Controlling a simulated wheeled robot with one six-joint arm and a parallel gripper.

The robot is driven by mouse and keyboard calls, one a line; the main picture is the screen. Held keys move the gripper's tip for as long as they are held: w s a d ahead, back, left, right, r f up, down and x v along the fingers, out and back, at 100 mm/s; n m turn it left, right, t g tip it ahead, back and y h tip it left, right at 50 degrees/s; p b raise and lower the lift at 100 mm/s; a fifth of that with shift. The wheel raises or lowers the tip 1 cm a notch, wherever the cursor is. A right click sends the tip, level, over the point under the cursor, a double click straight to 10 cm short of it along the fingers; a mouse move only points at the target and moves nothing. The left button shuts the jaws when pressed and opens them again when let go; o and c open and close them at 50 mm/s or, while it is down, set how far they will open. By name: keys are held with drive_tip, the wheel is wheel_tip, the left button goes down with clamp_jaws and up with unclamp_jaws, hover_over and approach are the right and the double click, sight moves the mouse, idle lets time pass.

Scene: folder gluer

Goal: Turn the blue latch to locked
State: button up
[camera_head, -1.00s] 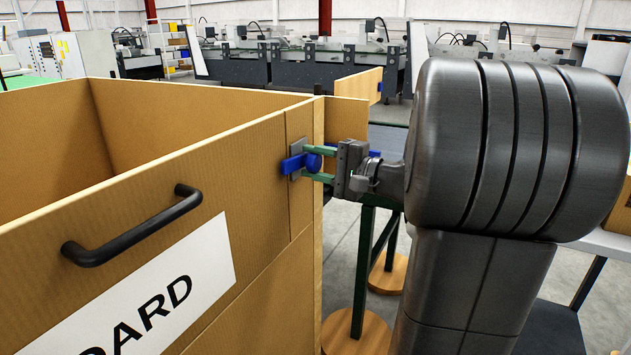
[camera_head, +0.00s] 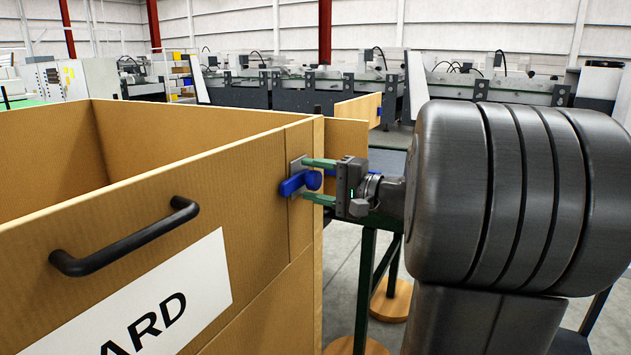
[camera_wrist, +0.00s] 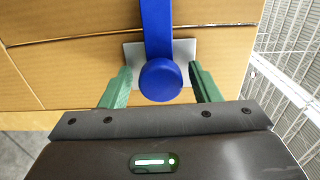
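The blue latch (camera_head: 299,182) sits on a grey metal plate (camera_head: 294,166) near the right edge of the cardboard-coloured box's front panel (camera_head: 255,215). Its bar points left in the head view, with a round knob at its right end. In the wrist view the latch (camera_wrist: 159,72) shows its bar running up from the round knob. My gripper (camera_head: 319,181) is at the latch with its green fingers apart. In the wrist view my gripper (camera_wrist: 160,88) has one finger on each side of the knob, with small gaps visible.
A black handle (camera_head: 125,240) sticks out of the front panel, left of the latch, above a white label (camera_head: 165,300). An open-topped box interior lies behind. A green stand leg (camera_head: 365,280) is below my arm. Grey machines (camera_head: 300,90) stand far behind.

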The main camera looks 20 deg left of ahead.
drive_tip(key=shift+d, duration=0.1)
drive_tip(key=s+d, duration=0.1)
drive_tip(key=d, duration=1.2)
drive_tip(key=shift+d+p, duration=0.3)
drive_tip(key=shift+p, duration=0.1)
drive_tip(key=shift+a, duration=0.15)
drive_tip(key=a, duration=0.9)
drive_tip(key=w+a, duration=0.1)
drive_tip(key=a, duration=0.3)
drive_tip(key=shift+a+b, duration=0.3)
drive_tip(key=shift+b, duration=0.05)
